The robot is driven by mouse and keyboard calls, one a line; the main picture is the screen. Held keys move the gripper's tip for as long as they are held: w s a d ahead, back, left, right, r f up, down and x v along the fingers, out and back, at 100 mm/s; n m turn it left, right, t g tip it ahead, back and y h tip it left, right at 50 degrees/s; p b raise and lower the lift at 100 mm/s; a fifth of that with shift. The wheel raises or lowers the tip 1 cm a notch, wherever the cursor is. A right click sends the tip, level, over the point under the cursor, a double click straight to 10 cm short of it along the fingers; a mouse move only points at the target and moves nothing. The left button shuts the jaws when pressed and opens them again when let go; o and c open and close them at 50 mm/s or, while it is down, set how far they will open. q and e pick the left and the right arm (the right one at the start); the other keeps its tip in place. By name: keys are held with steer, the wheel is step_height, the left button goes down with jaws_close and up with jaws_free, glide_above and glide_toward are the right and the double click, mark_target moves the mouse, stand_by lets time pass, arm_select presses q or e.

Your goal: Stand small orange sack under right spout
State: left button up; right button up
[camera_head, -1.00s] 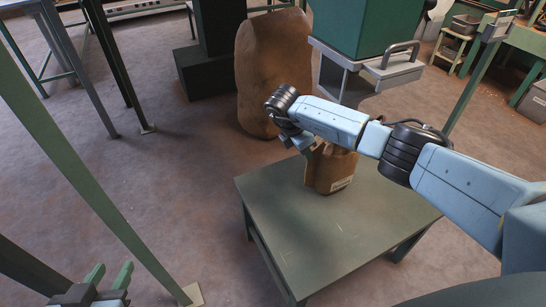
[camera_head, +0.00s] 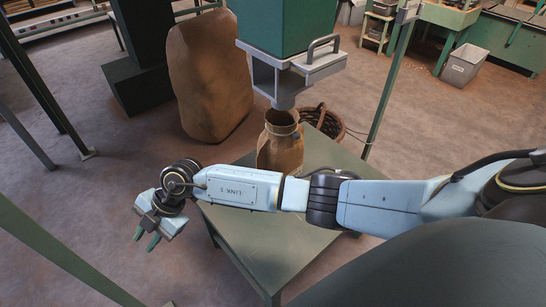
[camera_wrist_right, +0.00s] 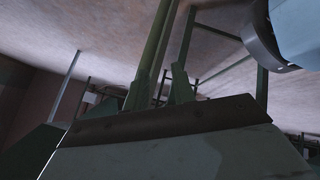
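A small orange-brown sack (camera_head: 281,150) stands upright on the green table (camera_head: 255,255), its round mouth open. A grey spout (camera_head: 281,92) hangs under the green hopper (camera_head: 298,22). In the head view the spout's lower end is just above the sack's mouth; I cannot tell how exactly they line up in depth. My forearm hides the sack's base. My right gripper (camera_head: 146,238) is left of the table, away from the sack, with its green fingers apart and empty. The fingers also show apart in the right wrist view (camera_wrist_right: 160,92). My left gripper is out of view.
A big brown sack (camera_head: 208,75) stands on the floor behind the table, beside a dark column (camera_head: 143,60). A wicker basket (camera_head: 322,120) is behind the table. Green posts (camera_head: 392,75) rise at right and left.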

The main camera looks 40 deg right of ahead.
steer(key=s+a+r+m+t+y, duration=0.15)
steer(key=a+r+t+y, duration=0.25)
steer(key=a+r+y, duration=0.45)
steer(key=w+d+r+m+t+h, duration=0.1)
steer(key=d+r+m+t+h, duration=0.3)
steer(key=d+r+m+t, duration=0.7)
steer(key=s+d+f+m+h, duration=0.1)
steer(key=d+f+m+h, duration=0.25)
steer(key=d+h, duration=0.3)
steer(key=s+d+f+m+h, duration=0.25)
steer(key=d+m+h, duration=0.25)
steer(key=d, duration=0.3)
steer(key=s+d+f+g, duration=0.2)
steer(key=s+f+g, duration=0.2)
steer(key=s, duration=0.4)
steer(key=s+d+f+g, duration=0.3)
steer(key=s+f+g, duration=0.1)
steer(key=s, duration=0.4)
steer(key=shift+d+f+m+g, duration=0.3)
steer(key=shift+d+f, duration=0.05)
steer(key=shift+f, duration=0.35)
